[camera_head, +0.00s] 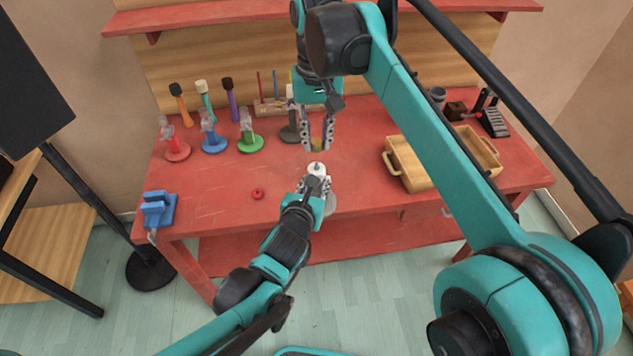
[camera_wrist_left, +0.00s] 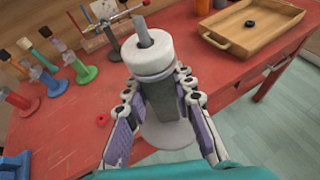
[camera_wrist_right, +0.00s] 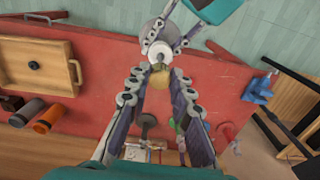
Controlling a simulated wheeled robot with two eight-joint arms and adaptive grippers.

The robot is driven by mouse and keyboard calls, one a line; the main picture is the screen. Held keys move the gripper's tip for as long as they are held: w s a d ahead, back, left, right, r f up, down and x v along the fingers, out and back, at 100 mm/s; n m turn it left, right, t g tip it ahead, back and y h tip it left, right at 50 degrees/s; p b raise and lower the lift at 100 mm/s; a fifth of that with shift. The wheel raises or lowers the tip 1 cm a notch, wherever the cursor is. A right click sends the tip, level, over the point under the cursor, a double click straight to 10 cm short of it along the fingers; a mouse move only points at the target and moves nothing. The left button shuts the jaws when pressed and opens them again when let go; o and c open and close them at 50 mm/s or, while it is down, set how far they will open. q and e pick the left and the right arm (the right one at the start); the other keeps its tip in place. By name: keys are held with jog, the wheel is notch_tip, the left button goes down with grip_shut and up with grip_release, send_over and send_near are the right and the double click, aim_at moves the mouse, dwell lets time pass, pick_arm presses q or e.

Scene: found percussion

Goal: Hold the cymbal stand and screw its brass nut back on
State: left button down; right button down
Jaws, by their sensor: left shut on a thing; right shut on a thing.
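The cymbal stand is a grey post with a round grey base (camera_wrist_left: 165,132), a white collar (camera_wrist_left: 149,54) and a bare rod (camera_wrist_left: 142,30) on top. It stands near the front edge of the table. My left gripper (camera_head: 315,186) is shut on its post below the collar; the left wrist view shows a finger on each side. My right gripper (camera_head: 317,140) points down, shut on the brass nut (camera_wrist_right: 158,79). In the head view the nut (camera_head: 318,146) shows behind and apart from the collar (camera_head: 317,169). Whether it is directly over the rod is hard to tell.
A wooden tray (camera_head: 408,168) holding a small black round piece (camera_wrist_left: 250,23) is at the right. A red ring (camera_head: 258,194) lies left of the stand. A blue vise (camera_head: 158,208) is at the left front corner. Coloured stands and mallets fill the back left.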

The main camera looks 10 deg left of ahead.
aim_at(316, 162)
jog(key=shift+f, duration=1.3)
jog(key=shift+f, duration=0.1)
jog(key=shift+f, duration=0.8)
jog(key=shift+f, duration=0.55)
jog(key=m, duration=0.8)
jog(key=shift+m, duration=0.4)
jog(key=m, duration=0.7)
jog(key=shift+a, duration=0.1)
jog(key=m, duration=1.3)
